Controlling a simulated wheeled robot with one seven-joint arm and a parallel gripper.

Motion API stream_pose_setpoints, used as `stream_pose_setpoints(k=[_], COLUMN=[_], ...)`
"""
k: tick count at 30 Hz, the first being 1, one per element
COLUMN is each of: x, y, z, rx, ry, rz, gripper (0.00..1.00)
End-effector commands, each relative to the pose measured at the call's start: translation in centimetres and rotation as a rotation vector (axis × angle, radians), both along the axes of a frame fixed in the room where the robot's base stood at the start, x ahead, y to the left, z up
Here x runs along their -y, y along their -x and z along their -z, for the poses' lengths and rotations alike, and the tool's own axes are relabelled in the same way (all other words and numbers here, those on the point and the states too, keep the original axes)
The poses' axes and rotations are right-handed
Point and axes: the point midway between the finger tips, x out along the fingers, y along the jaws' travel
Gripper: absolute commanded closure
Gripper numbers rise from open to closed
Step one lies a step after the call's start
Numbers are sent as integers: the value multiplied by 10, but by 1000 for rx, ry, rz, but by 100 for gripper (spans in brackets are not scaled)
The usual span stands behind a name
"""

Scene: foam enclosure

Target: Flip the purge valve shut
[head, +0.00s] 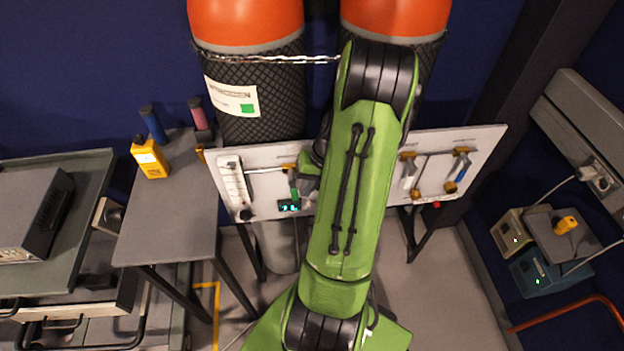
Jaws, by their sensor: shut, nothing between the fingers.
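A pale valve panel (268,156) stands in front of two gas cylinders. Its labels are too small to read, so I cannot tell which valve is the purge valve. On the right part, a valve with a blue lever (461,164) and a valve with a pale lever (409,171) have brass bodies. Both levers point roughly down the panel, the blue one slanting. On the left part, a brass fitting (288,166) sits above a small green digital display (289,205). My green arm covers the panel's middle. My gripper's fingers are hidden behind it.
Orange-topped cylinders (250,22) in black netting are chained behind the panel. A grey side table (170,215) at left holds a yellow handheld meter (150,158). A dark instrument (32,214) stands further left. Boxes (548,262) sit at right. Floor right of my arm is clear.

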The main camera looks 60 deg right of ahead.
Motion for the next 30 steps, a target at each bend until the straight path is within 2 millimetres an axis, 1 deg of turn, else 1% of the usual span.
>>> stream_pose_setpoints(k=[9,15,23,26,30], x=[-1,-8,-9,-9,-8], y=[-1,-9,-10,-11,-14], z=[1,4,4,-2,-21], rx=[0,1,3,3,3], ry=[0,-1,-3,-3,-1], rz=[-1,-2,-4,-5,-8], gripper=[100,100,100,100,100])
